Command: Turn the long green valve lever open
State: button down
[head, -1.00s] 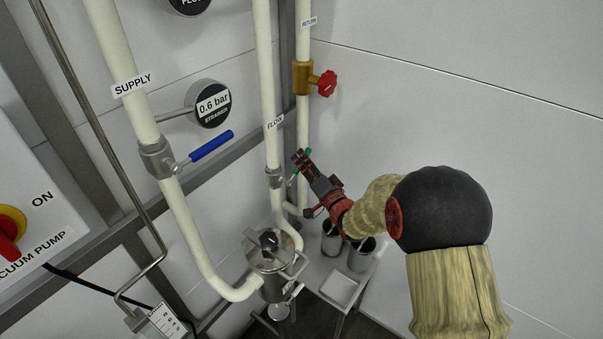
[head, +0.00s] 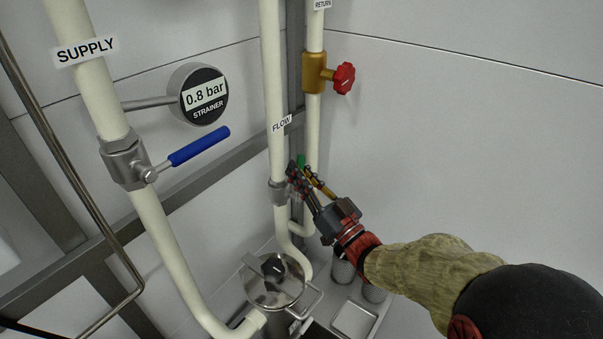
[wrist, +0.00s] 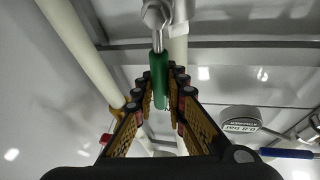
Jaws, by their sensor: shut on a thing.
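The green valve lever (wrist: 159,76) lies between the finger pads of my gripper (wrist: 162,88) in the wrist view. Its metal stem runs up to the valve hub (wrist: 156,16), and the handle lies roughly along the pale pipe behind it. In the head view my gripper (head: 305,177) is shut on the lever, beside the valve body (head: 279,192) on the FLOW pipe (head: 272,90). Only a green end of the lever (head: 301,160) shows above the fingers; they hide the rest.
A blue lever (head: 200,146) sits on the SUPPLY pipe (head: 95,95) at left. The strainer gauge (head: 203,95) reads 0.8 bar. A red knob (head: 343,78) is on the RETURN pipe (head: 314,130). A lidded steel vessel (head: 272,282) stands below. The wall at right is clear.

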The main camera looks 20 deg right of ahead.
jog(key=shift+s+a+f+n+y+b, duration=0.1)
jog(key=shift+s+a+n+y+b, duration=0.15)
jog(key=shift+n, duration=0.3)
jog(key=shift+s+a+f+n+y+b, duration=0.1)
jog(key=shift+a+n+y, duration=0.15)
jog(key=shift+n, duration=0.3)
jog(key=c, duration=1.8)
grip_release()
jog(key=shift+r, duration=0.15)
jog(key=v, duration=1.2)
